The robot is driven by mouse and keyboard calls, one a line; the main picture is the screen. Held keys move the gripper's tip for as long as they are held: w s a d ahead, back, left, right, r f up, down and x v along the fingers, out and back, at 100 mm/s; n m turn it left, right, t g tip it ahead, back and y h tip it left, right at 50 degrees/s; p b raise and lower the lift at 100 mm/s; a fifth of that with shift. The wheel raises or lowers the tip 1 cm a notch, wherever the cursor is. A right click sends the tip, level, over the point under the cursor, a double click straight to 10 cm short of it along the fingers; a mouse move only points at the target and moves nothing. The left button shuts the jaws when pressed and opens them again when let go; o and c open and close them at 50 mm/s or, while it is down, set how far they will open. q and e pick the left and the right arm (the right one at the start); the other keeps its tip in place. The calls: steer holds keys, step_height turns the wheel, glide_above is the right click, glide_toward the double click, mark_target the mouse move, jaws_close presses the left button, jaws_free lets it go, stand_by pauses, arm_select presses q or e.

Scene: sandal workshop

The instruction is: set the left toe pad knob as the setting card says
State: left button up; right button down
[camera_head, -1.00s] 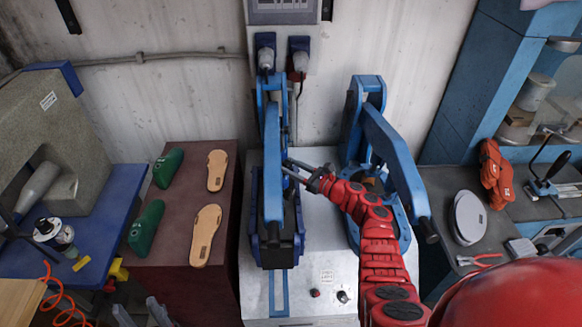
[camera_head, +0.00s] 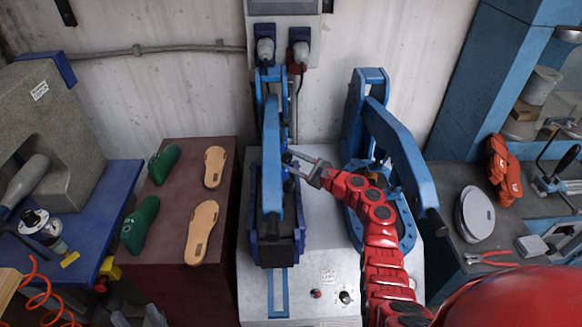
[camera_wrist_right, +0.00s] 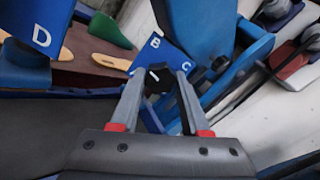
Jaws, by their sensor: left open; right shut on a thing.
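The left blue press (camera_head: 272,175) stands on the pale machine top. My right gripper (camera_head: 288,157) reaches its right side from the right. In the right wrist view its fingertips (camera_wrist_right: 160,80) are closed on a small black knob (camera_wrist_right: 158,76). A blue plate (camera_wrist_right: 150,48) with white letters B and C sits behind the knob; another blue part (camera_wrist_right: 30,45) shows a D. The fingers partly hide the knob, and I cannot tell its pointer direction. A small white printed card (camera_head: 329,277) lies on the machine front, too small to read. My left gripper (camera_head: 138,316) is open, low at the bottom edge.
A second blue press (camera_head: 400,150) stands close on the right. A brown stand (camera_head: 175,230) at left carries green lasts (camera_head: 140,225) and tan soles (camera_head: 202,232). A red button (camera_head: 316,294) and black knob (camera_head: 346,297) sit on the machine front.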

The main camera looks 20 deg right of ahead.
steer(key=n+b, duration=0.3)
steer(key=b, duration=0.1)
steer(key=n+b, duration=0.3)
steer(key=b, duration=0.2)
steer(key=n+b, duration=0.4)
steer(key=shift+f+b, duration=0.3)
steer(key=shift+r+n+b, duration=0.15)
steer(key=shift+n+b, duration=0.75)
steer(key=shift+b, duration=0.05)
steer(key=shift+c, duration=1.9)
jaws_free()
steer(key=shift+r, duration=0.1)
steer(key=b+v, duration=0.1)
steer(key=v, duration=1.6)
steer(key=shift+d+b, duration=0.15)
steer(key=shift+b, duration=0.2)
steer(key=shift+s, duration=0.15)
